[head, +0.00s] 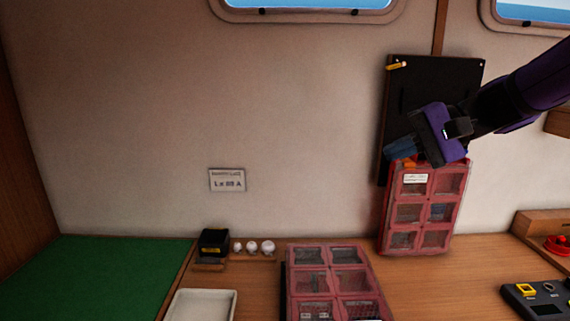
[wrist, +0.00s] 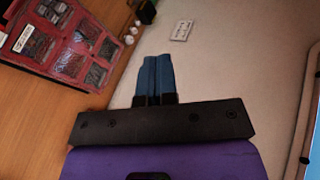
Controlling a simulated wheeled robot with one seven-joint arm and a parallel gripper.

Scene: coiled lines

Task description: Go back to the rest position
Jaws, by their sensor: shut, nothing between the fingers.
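My gripper (head: 392,150) is at the upper right in the head view, in front of the black wall panel and just above the upright red compartment case. Its two blue fingers (wrist: 157,76) are pressed side by side in the wrist view, with nothing between them. My purple and black arm reaches in from the right edge. No marker for a rest position shows in either view.
A red compartment case (head: 388,231) stands upright against the black panel (head: 400,90); another case (head: 287,275) lies on the counter. A white tray (head: 172,310), green mat (head: 90,275), black box (head: 213,241) and grey device (head: 540,300) are around.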

